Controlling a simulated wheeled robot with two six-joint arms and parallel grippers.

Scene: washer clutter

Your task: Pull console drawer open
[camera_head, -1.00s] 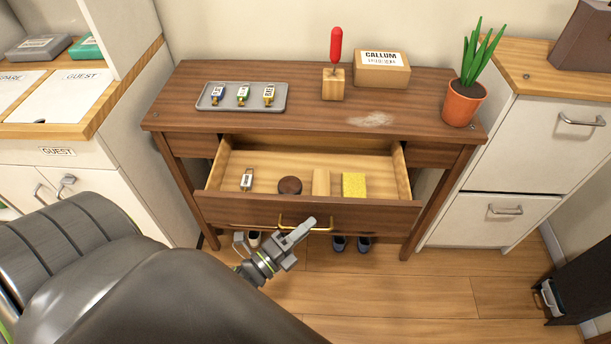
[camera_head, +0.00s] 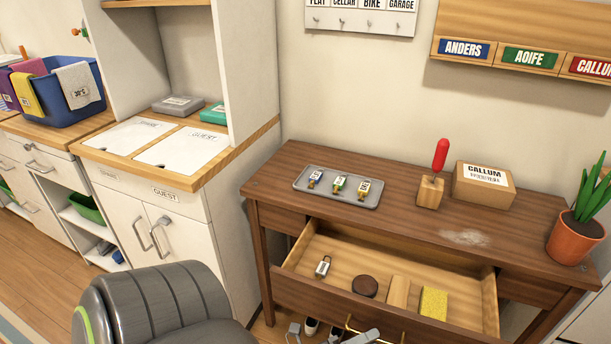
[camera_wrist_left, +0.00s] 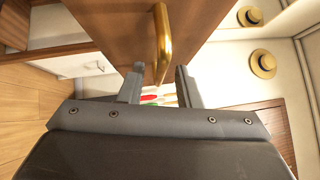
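The console drawer (camera_head: 470,329) stands pulled out of the brown wooden console (camera_head: 400,215), its inside showing. It holds a tagged key (camera_head: 323,266), a dark round object (camera_head: 365,286), a light wooden block (camera_head: 398,291) and a yellow sponge (camera_head: 433,303). Its brass handle (camera_head: 349,325) is partly cut off at the bottom of the head view. My left gripper (camera_head: 328,336) is low at the drawer front, near the handle. In the left wrist view its fingers (camera_wrist_left: 160,86) are apart, with the brass handle (camera_wrist_left: 162,42) just ahead of the gap. My right gripper is not in view.
On the console top are a grey tray (camera_head: 300,183) of tagged keys, a red-handled tool in a block (camera_head: 430,191), a CALLUM box (camera_head: 484,187) and a potted plant (camera_head: 575,238). A white cabinet (camera_head: 185,205) stands close on the left.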

